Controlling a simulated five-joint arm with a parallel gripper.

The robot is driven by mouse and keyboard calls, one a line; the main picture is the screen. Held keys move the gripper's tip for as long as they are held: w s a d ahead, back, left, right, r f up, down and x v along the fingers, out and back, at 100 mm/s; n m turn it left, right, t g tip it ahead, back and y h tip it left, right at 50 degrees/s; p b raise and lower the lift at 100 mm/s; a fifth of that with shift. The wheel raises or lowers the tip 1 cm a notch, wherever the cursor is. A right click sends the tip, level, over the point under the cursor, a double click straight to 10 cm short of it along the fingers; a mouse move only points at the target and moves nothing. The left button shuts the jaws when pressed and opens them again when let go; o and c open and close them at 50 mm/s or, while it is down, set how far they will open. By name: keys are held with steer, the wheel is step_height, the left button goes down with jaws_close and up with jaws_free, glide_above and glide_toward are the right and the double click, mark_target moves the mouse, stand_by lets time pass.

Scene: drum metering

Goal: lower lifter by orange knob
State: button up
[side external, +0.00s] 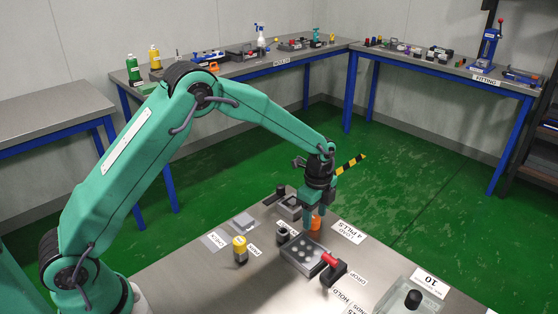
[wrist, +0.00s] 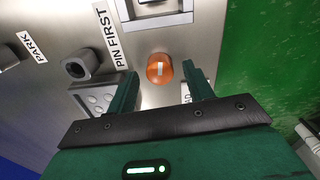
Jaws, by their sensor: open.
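The orange knob (side external: 316,223) stands upright on the metal bench below my gripper (side external: 314,211). In the wrist view the knob (wrist: 160,70) appears between my two green fingertips (wrist: 161,71), with a gap on either side. My gripper is open and points down. I cannot tell whether the fingertips reach down past the knob's top. No part clearly recognisable as the lifter shows; what lies under the knob is hidden.
A grey block with round pockets (side external: 303,251) sits close in front of the knob, with a red-handled part (side external: 330,261) beside it. A yellow-topped pin (side external: 239,250) stands to the left. A clear box with a black knob (side external: 413,299) is at front right.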

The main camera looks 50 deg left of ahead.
steer(key=shift+f, duration=0.6)
steer(key=c, duration=1)
